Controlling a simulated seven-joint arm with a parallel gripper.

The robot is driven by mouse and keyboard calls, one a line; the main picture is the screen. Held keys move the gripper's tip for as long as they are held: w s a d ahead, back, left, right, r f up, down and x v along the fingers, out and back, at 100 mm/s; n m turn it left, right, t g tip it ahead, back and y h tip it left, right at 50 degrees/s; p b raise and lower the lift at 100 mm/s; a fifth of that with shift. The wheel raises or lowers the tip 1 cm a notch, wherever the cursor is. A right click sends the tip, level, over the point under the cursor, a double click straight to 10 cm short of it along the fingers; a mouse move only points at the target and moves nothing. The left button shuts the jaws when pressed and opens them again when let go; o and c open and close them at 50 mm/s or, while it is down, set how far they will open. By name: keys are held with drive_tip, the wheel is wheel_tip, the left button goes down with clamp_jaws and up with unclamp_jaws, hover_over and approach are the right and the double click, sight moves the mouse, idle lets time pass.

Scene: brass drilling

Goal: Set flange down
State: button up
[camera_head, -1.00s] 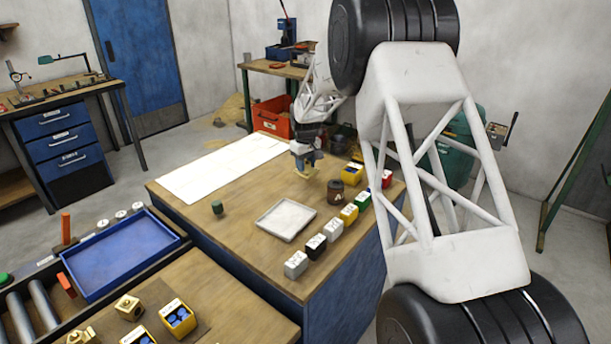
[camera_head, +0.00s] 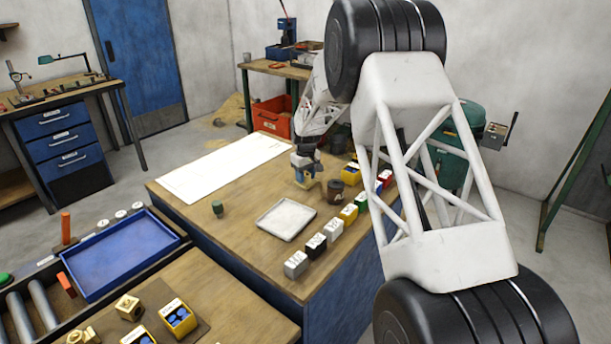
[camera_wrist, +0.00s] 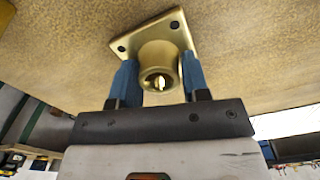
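The brass flange (camera_wrist: 158,55), a square plate with corner holes and a round hub, sits between the blue fingertips of my gripper (camera_wrist: 160,80) in the wrist view. The fingers press against both sides of the hub. The plate faces the wooden tabletop (camera_wrist: 60,40) and lies on or very close to it; I cannot tell if it touches. In the head view my gripper (camera_head: 306,180) points down over the workbench (camera_head: 255,190), left of the brown pot, and the flange is only a small, partly hidden brass patch there.
A row of small coloured boxes (camera_head: 349,213) runs along the bench's right edge. A pale tray (camera_head: 287,219) and a green knob-like item (camera_head: 218,208) lie nearer. A white sheet (camera_head: 225,168) covers the back left.

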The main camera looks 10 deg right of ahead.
sight(306, 174)
drive_tip(key=o, duration=0.3)
drive_tip(key=shift+r, duration=0.15)
wheel_tip(306, 174, up, 12)
idle(0.8)
idle(0.6)
